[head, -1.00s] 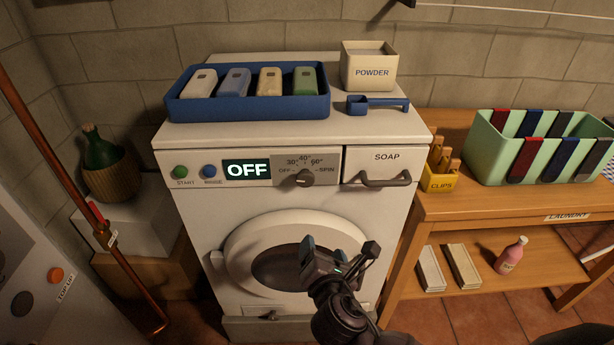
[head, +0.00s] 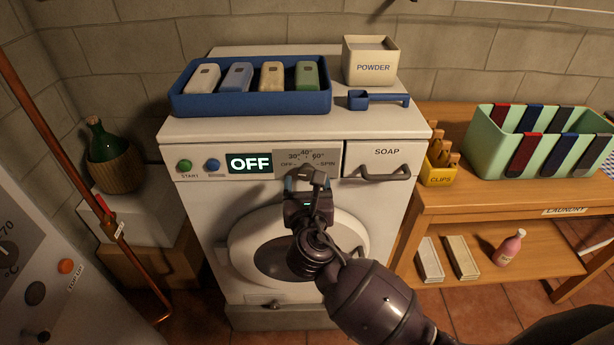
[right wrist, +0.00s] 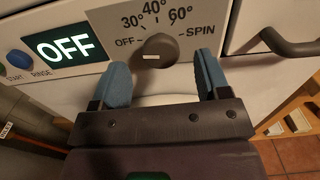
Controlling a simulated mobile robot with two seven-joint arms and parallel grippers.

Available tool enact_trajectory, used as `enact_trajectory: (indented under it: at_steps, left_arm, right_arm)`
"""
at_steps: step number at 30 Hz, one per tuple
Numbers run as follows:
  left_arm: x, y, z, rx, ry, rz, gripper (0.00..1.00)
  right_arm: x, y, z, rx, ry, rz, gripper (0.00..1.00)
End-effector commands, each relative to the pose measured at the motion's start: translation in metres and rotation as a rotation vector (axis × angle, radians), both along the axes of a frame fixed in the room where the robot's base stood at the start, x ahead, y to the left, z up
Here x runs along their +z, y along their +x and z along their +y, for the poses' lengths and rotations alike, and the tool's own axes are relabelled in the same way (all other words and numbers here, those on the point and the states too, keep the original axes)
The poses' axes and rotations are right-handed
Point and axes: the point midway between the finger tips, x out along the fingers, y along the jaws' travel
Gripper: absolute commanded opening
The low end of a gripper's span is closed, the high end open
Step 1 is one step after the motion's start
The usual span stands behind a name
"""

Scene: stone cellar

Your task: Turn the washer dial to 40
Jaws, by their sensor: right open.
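The washer (head: 210,215) stands against the stone wall, its display (head: 249,164) reading OFF. The dial (right wrist: 158,50) shows in the right wrist view as a dark round knob with a pale mark pointing left to OFF. The marks 30, 40, 60 and SPIN run around it, with 40 at the top. My right gripper (right wrist: 164,80) is open, its two blue-padded fingers just below the dial, one to each side and apart from it. In the head view my right gripper (head: 305,182) covers the dial. My left gripper is not in view.
The soap drawer handle (head: 385,173) sticks out right of the dial. START (head: 184,166) and RINSE (head: 212,165) buttons are at the left. A blue tray (head: 250,103) of bars, a powder box (head: 370,66) and a blue scoop (head: 378,100) stand on top.

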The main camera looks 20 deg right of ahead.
Motion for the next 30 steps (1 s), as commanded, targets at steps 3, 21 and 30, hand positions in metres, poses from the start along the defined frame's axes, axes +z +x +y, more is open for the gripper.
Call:
enact_trajectory:
  at_steps: [3, 21, 30]
  left_arm:
    - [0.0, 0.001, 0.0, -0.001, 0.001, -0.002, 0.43]
    - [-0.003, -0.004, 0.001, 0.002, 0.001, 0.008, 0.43]
    - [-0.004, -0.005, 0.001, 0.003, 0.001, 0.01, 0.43]
  right_arm:
    - [0.0, 0.015, -0.004, -0.001, -0.001, 0.0, 0.69]
    - [0.0, 0.027, -0.008, -0.001, 0.001, 0.001, 0.54]
    - [0.0, 0.027, -0.008, -0.001, 0.002, 0.0, 0.2]
